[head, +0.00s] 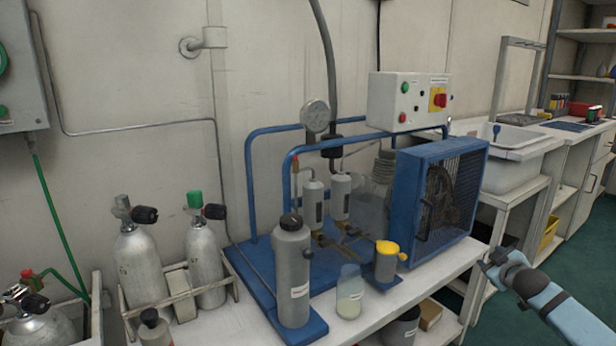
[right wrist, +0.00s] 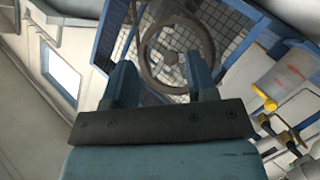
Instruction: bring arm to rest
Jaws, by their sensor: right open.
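My right gripper (head: 491,268) comes in from the lower right in the head view. It is off the right front of the bench, apart from the compressor. In the right wrist view its two blue fingers (right wrist: 165,82) are spread with nothing between them. The blue-framed compressor (head: 372,210) stands on the white bench (head: 440,262). Its caged fan wheel (head: 440,203) also shows beyond the fingers in the right wrist view (right wrist: 172,58). My left gripper is not in the head view.
A grey cylinder (head: 292,275), a glass jar (head: 349,293) and a yellow-capped canister (head: 386,264) stand along the bench front. Dive cylinders (head: 140,262) sit in a rack at left. A sink (head: 512,165) is at back right. Green floor (head: 575,285) is open at right.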

